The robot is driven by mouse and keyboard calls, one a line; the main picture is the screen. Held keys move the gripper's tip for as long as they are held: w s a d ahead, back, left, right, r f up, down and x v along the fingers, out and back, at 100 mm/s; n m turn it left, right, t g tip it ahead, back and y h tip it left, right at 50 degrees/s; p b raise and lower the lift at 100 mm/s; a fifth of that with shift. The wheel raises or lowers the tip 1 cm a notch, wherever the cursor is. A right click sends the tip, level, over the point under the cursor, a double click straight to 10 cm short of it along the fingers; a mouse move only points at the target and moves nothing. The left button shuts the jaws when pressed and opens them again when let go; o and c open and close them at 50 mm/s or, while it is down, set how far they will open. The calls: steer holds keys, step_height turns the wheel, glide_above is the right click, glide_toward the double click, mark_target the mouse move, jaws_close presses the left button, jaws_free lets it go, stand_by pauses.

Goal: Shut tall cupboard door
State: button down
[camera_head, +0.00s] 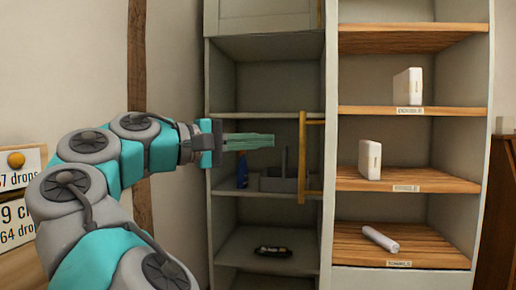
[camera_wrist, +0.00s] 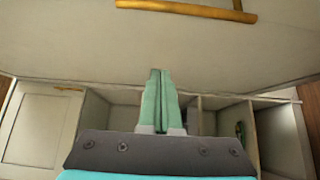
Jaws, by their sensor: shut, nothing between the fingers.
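The tall cupboard (camera_head: 482,150) has an open right section with wooden shelves. The tall cupboard door (camera_head: 329,235) stands swung out at the left of that section, seen nearly edge-on in the head view. Its wooden bar handle (camera_head: 302,160) is on the left-facing side. In the wrist view the door's pale panel (camera_wrist: 80,45) fills the upper part, with the handle (camera_wrist: 190,10) at the top. My gripper (camera_head: 273,140) is shut and empty, pointing right at the door's handle side. Its fingertips (camera_wrist: 158,75) look close to the panel; contact cannot be told.
White boxes (camera_head: 407,87) (camera_head: 370,160) and a white roll (camera_head: 380,238) sit on the right section's shelves. The left section holds a grey caddy (camera_head: 285,182), a blue bottle (camera_head: 242,170) and a dark item (camera_head: 273,251). A wooden post (camera_head: 137,60) stands at the left wall.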

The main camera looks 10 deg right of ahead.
steer(key=w+d+b, duration=0.1)
steer(key=d, duration=0.9)
steer(key=shift+b, duration=0.35)
steer(key=shift+d, duration=0.2)
